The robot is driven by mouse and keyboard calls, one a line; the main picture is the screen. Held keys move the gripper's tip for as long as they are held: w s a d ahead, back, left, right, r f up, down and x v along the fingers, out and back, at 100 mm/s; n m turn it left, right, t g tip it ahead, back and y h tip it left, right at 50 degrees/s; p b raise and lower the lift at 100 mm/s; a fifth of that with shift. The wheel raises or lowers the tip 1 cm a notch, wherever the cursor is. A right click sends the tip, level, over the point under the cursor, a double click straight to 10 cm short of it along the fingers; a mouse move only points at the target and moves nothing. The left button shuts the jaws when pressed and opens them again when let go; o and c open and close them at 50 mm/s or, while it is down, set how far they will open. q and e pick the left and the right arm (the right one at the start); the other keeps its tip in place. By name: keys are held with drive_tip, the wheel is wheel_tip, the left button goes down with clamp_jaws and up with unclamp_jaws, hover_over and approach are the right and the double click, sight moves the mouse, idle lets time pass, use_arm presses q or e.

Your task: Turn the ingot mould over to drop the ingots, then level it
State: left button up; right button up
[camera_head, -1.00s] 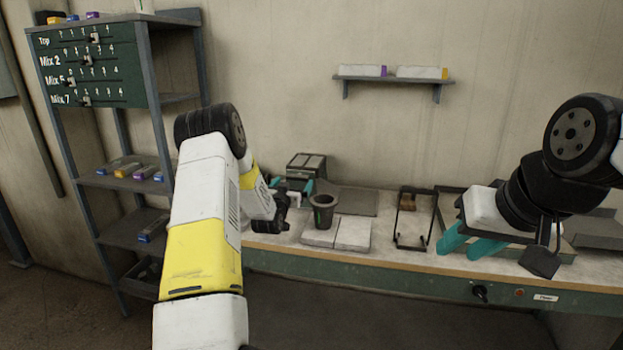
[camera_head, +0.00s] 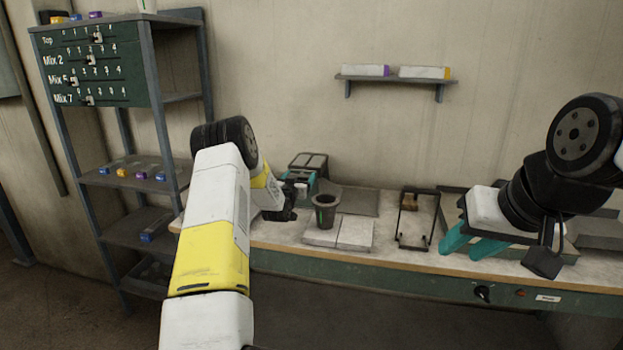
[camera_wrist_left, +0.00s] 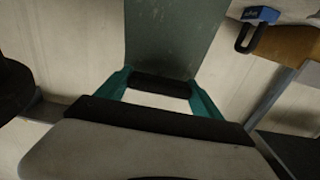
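The ingot mould (camera_head: 309,161) is a dark grey block with two long recesses in its top, at the back left of the bench in the head view. My left gripper (camera_head: 301,179) has its teal fingers on either side of the mould's near end. In the left wrist view a grey-green face, which looks like the mould (camera_wrist_left: 172,38), spans the space between the teal fingertips (camera_wrist_left: 162,85). The head view is too small to tell whether ingots lie in the recesses. My right gripper (camera_head: 472,244) has its teal fingers apart and looks empty, over the bench at right.
A dark cup (camera_head: 324,211) stands close right of my left gripper, on pale tiles (camera_head: 350,238). A dark mat (camera_head: 358,202) lies behind it. A wire frame (camera_head: 414,222) stands right of the tiles. A shelf rack (camera_head: 160,125) stands at left.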

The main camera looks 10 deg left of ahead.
use_arm(q)
drive_tip(key=c, duration=0.9)
drive_tip(key=shift+o, duration=0.2)
drive_tip(key=shift+m, duration=2.9)
drive_tip(key=shift+d+f+m, duration=0.1)
drive_tip(key=shift+m, duration=2.8)
drive_tip(key=shift+f+m, duration=0.1)
drive_tip(key=shift+m, duration=3.4)
drive_tip(key=shift+f+m, duration=0.1)
drive_tip(key=shift+m, duration=2.9)
drive_tip(key=shift+s+m, duration=0.1)
drive_tip(key=shift+m, duration=0.4)
